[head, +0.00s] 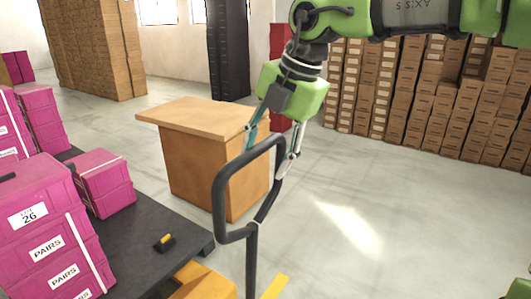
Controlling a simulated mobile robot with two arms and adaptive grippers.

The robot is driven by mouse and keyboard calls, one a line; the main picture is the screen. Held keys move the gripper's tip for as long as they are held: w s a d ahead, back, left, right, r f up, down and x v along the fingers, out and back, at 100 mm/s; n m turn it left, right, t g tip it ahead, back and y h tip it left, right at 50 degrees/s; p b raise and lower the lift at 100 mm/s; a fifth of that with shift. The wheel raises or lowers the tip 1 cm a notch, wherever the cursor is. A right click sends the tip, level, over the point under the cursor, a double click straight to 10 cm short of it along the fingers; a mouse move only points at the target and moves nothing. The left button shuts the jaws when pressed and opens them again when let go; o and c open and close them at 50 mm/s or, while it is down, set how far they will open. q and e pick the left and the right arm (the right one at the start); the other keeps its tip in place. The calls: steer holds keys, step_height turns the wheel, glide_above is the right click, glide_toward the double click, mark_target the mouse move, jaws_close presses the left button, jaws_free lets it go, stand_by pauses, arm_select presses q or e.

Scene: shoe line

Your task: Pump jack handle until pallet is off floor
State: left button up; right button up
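The jack handle (221,205), a dark upright loop on a post, stands in the lower middle of the head view. My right gripper (271,156) reaches down to its top bar from above. Its two fingers are spread apart, with the upper right part of the loop between them; I cannot tell whether either finger touches it. The yellow-orange jack body (207,284) shows at the bottom edge, partly cut off. The dark pallet (150,243) is at the lower left; its underside and any gap to the floor are hidden. My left gripper is not in view.
Magenta boxes (52,232) are stacked on the pallet. A brown wooden-topped crate (205,168) stands behind the handle. Stacked cartons (440,100) line the back right.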

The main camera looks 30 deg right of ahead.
steer(key=p+v, duration=0.5)
steer(key=v, duration=0.5)
steer(key=shift+s+r+p, duration=0.15)
steer(key=shift+r+p, duration=0.15)
steer(key=shift+p, duration=0.1)
steer(key=shift+d, duration=0.15)
